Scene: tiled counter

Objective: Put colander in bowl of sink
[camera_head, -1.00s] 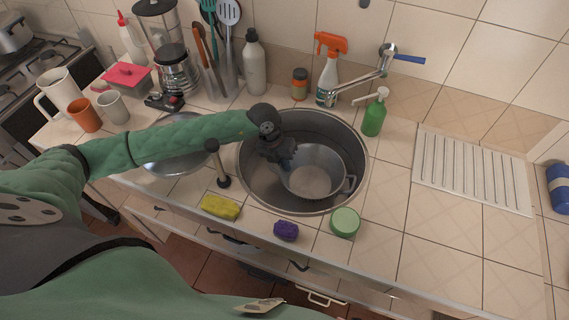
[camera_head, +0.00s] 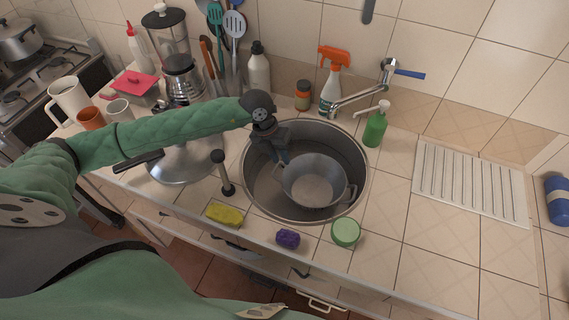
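The colander (camera_head: 318,184) is a grey metal bowl with a loop handle on each side. It sits inside the round sink bowl (camera_head: 360,150), toward its front, roughly level. My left gripper (camera_head: 280,160) reaches in over the sink's left side and points down at the colander's left handle and rim. Its dark fingers are small and overlap the rim in the picture, so I cannot tell whether they touch it or are closed on it. My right gripper is not in view.
A faucet (camera_head: 355,97) arches over the back of the sink. A green soap bottle (camera_head: 375,128) stands behind right, a black-topped plunger-like tool (camera_head: 223,175) at the left. A yellow sponge (camera_head: 225,214), purple sponge (camera_head: 288,238) and green round item (camera_head: 346,232) line the front.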

